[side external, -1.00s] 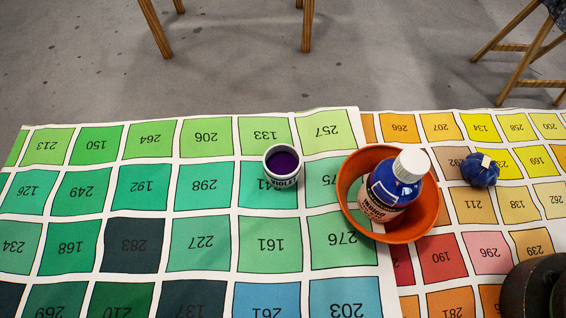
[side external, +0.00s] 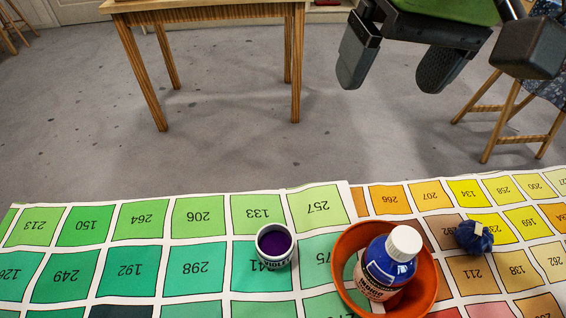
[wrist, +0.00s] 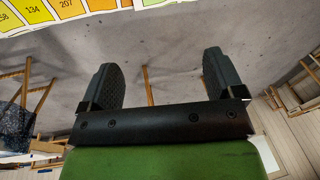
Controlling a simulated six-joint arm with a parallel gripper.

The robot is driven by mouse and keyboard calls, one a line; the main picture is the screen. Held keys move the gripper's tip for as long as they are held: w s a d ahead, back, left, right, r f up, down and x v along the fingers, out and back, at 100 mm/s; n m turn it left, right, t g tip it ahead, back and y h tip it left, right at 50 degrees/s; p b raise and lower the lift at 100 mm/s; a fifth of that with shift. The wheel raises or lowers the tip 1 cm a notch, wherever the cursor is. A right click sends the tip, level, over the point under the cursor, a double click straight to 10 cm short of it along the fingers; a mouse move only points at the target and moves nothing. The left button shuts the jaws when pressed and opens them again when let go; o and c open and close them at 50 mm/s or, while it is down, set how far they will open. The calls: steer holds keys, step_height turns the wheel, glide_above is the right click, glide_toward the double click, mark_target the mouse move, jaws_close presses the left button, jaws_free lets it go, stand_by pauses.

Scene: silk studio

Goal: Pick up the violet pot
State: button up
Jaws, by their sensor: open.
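The violet pot (side external: 274,246) is a small white cup with dark purple contents and a label on its side. It stands upright on the green part of the colour chart in the side view, left of an orange bowl. My gripper (side external: 398,68) is open and empty, at the top right of the side view, high and away from the pot. In the wrist view my gripper (wrist: 164,80) shows its two dark fingers spread apart with nothing between them. The pot is not visible in the wrist view.
The orange bowl (side external: 428,284) holds a blue-and-white bottle (side external: 389,265) close to the pot's right. A dark blue wrapped ball (side external: 474,238) lies farther right. The numbered chart (side external: 185,188) is clear left of the pot. A wooden table (side external: 210,14) and stool stand beyond.

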steer(key=s+a+f+n+g+h, duration=0.1)
steer(key=s+a+f+n, duration=0.15)
steer(key=a+f, duration=0.75)
steer(key=h, duration=0.1)
glide_above(277, 255)
step_height(277, 255, down, 5)
steer(key=f, duration=0.3)
steer(key=shift+s+a+f, duration=0.2)
steer(key=shift+s, duration=0.05)
steer(key=shift+w+d+f, duration=0.1)
steer(key=shift+f, duration=1.5)
steer(key=shift+w+d+f, duration=0.1)
steer(key=shift+f, duration=1.45)
steer(key=c, duration=1)
